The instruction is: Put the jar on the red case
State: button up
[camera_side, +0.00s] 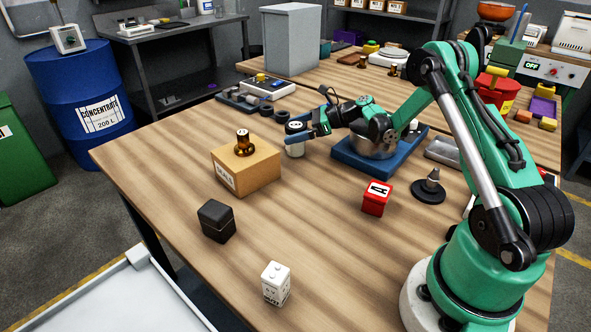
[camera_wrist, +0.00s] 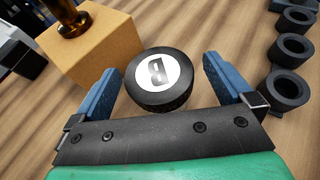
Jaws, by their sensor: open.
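In the side view my gripper (camera_side: 301,133) hides part of the jar. The red case (camera_side: 374,204) is a small box with a black and white label on top, on the table to the right and nearer the camera.
An amber bottle stands on the cardboard box (camera_side: 250,174) beside the jar. Dark rings (camera_wrist: 290,50) lie to its right in the wrist view. A blue tray (camera_side: 352,164) with a metal bowl and a black stand (camera_side: 429,190) are near the red case. A black box (camera_side: 216,222) stands in front.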

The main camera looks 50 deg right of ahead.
jog(key=shift+c, duration=0.2)
jog(key=shift+r, duration=0.1)
grip_shut()
